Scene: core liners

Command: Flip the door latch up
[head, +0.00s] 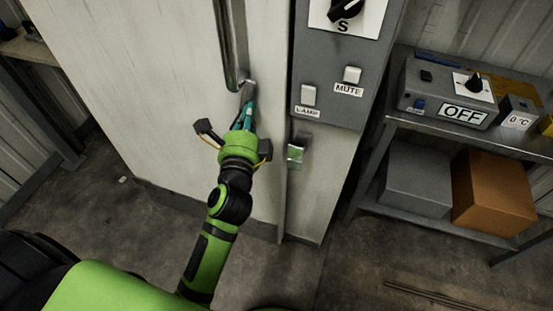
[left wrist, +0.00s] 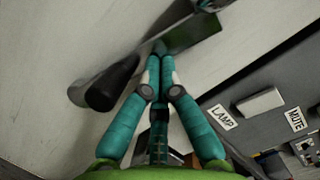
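My left gripper (head: 247,108) is at the pale door (head: 130,90), just below the lower end of a long metal door handle (head: 229,50). In the left wrist view its teal fingers (left wrist: 160,52) come together at the tips, with nothing clearly held between them. A dark, flat metal piece (left wrist: 190,35) lies just beyond the tips; I cannot tell whether they touch it. A grey metal piece (head: 248,89) also shows by the fingertips in the head view. I cannot tell for sure which piece is the latch. My right gripper is not in view.
A grey control panel (head: 325,112) with LAMP and MUTE switches stands right of the door. A small metal fitting (head: 296,153) sits below it. A shelf (head: 470,143) at right carries a control box and cartons. The floor in front is mostly clear.

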